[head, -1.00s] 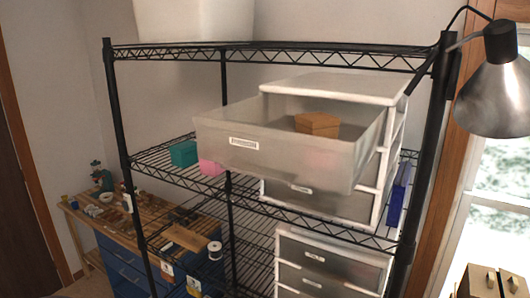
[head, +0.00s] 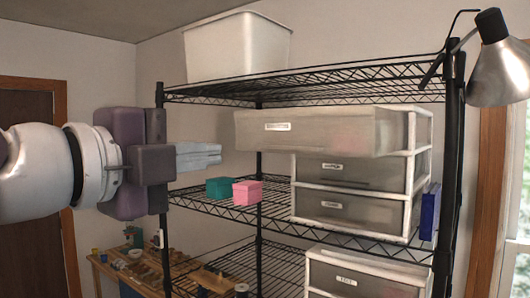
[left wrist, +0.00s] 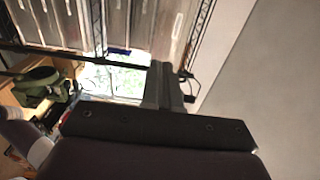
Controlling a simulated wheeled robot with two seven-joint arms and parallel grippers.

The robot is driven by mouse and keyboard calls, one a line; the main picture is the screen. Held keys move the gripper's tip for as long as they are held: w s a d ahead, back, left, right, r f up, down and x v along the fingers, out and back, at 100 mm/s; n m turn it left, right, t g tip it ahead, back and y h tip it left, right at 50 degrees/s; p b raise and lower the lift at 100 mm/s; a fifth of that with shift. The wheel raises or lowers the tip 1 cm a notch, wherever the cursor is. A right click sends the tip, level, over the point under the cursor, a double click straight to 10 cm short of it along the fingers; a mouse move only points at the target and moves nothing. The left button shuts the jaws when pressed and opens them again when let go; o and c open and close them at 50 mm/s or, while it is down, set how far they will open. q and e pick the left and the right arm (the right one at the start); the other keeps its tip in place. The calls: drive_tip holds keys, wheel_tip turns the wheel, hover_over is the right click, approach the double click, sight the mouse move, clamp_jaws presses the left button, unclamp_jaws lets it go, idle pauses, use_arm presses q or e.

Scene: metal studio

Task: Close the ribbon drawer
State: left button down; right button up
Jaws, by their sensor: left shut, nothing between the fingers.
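The ribbon drawer (head: 300,133) is the top drawer of a white drawer unit (head: 424,130) on the wire shelf. It is pulled well out toward the front and left, and a small label is on its front. My left gripper (head: 218,156) is shut and empty, left of the drawer front and apart from it. In the left wrist view its fingers (left wrist: 163,88) are together, with drawer fronts visible beyond. The inside of the drawer is hidden now in the head view. My right gripper is not in view.
A teal box (head: 219,188) and a pink box (head: 247,192) sit on the middle shelf below the open drawer. A blue item (head: 429,212) stands right of the unit. A lamp (head: 497,75) is at upper right, and a white bin (head: 237,48) is on top.

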sight(280, 147)
use_arm(q)
drive_tip(key=p+x, duration=0.3)
drive_tip(key=x, duration=0.2)
drive_tip(key=p+x, duration=0.4)
drive_tip(key=x, duration=0.2)
drive_tip(key=shift+d+r, duration=0.2)
drive_tip(key=shift+r, duration=0.05)
drive_tip(key=shift+w+d, duration=0.15)
drive_tip(key=shift+d, duration=0.1)
drive_tip(key=shift+d+f+p, duration=0.15)
drive_tip(key=shift+d+p, duration=0.05)
drive_tip(key=shift+p, duration=0.15)
drive_tip(key=shift+w, duration=0.25)
